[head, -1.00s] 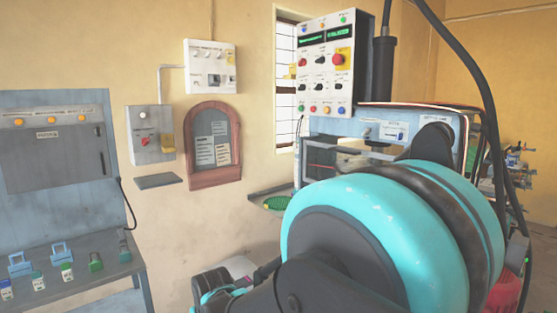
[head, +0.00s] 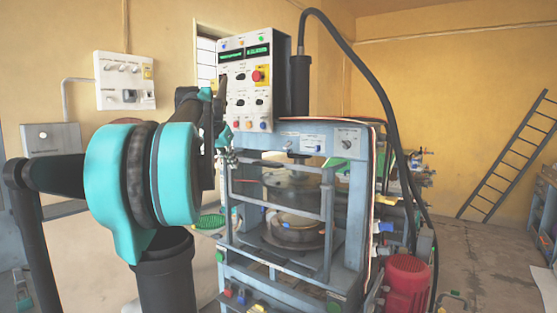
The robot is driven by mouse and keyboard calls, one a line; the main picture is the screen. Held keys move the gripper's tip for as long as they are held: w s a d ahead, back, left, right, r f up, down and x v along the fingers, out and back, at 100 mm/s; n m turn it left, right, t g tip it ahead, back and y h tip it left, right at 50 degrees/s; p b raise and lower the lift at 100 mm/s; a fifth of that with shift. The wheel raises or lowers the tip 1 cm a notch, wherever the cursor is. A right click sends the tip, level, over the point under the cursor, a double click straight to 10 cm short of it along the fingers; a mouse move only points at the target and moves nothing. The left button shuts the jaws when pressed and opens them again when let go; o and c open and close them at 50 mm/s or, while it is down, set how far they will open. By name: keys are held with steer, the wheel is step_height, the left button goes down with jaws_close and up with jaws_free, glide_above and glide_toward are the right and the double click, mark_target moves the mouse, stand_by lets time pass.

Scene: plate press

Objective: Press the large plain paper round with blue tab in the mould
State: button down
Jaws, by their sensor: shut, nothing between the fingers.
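The press (head: 345,185) stands in the middle of the view, a blue-grey frame with a barred guard (head: 270,204) across its front. Inside, behind the bars, a round mould (head: 298,238) sits on the bed. A small blue tab (head: 286,226) shows at the mould; the paper round itself is mostly hidden. The upper press part hangs above the mould with a gap. The control panel (head: 245,85) has a red knob, dark knobs and coloured buttons. My gripper (head: 221,88) is shut and empty, pointing up at the panel's left edge; I cannot tell whether it touches.
A green round item (head: 209,222) lies left of the press. A red motor (head: 407,280) and a thick black hose (head: 370,70) are at the press's right. A ladder (head: 508,155) leans on the right wall. Floor at the right is partly open.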

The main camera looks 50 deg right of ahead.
steer(key=s+d+r+m+g+h, duration=0.1)
steer(key=s+d+r+m+g, duration=0.15)
steer(key=s+d+r, duration=0.75)
glide_above(278, 208)
steer(key=s+a, duration=0.3)
steer(key=shift+m+t, duration=0.35)
steer(key=shift+m, duration=0.1)
steer(key=f, duration=0.6)
steer(key=shift+w+d, duration=0.15)
steer(key=shift+w, duration=0.05)
step_height(278, 208, down, 3)
steer(key=shift+f, duration=0.5)
steer(key=shift+f, duration=0.1)
step_height(278, 208, down, 19)
steer(key=shift+r, duration=0.2)
steer(key=shift+f, duration=0.5)
